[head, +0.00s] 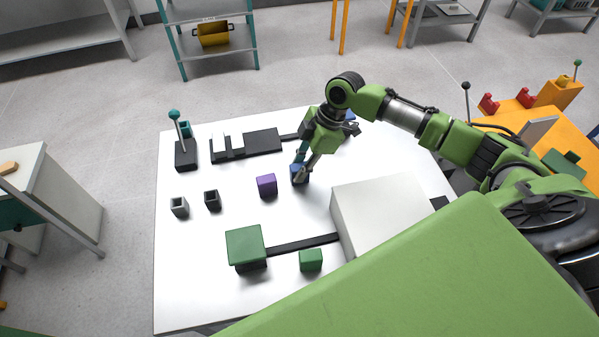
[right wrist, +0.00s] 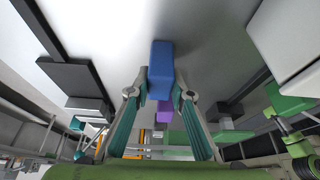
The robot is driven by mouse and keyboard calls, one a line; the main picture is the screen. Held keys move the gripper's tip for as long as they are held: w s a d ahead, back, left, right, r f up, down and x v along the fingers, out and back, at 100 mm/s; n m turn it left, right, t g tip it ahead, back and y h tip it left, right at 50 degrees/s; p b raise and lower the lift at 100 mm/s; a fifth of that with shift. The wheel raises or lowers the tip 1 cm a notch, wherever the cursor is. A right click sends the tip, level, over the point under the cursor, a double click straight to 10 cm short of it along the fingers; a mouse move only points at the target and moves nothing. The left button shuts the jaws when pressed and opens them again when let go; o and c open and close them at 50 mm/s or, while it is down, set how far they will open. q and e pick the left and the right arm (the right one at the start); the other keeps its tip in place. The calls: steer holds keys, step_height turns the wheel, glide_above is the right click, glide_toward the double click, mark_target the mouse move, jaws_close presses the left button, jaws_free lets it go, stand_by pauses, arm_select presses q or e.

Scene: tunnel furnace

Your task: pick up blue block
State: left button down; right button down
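The blue block (head: 296,174) is at the white table's middle, right of the purple block, partly hidden by my right gripper in the head view. My right gripper (head: 301,172) reaches down to it. In the right wrist view the blue block (right wrist: 161,62) sits between the two fingertips (right wrist: 161,90), which press against its sides, so the gripper looks shut on it. I cannot tell whether the block is clear of the table. My left gripper is not in view.
A purple block (head: 266,185) stands left of the gripper. A green block (head: 311,260), a green-topped stand (head: 244,243) and a large white box (head: 381,215) are nearer.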

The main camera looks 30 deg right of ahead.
stand_by(0.3)
steer(key=shift+r, duration=0.6)
steer(key=s+d+r+b, duration=0.3)
steer(key=s+d+r, duration=0.6)
steer(key=d+r, duration=0.1)
steer(key=shift+s+r, duration=0.4)
steer(key=shift+r, duration=0.5)
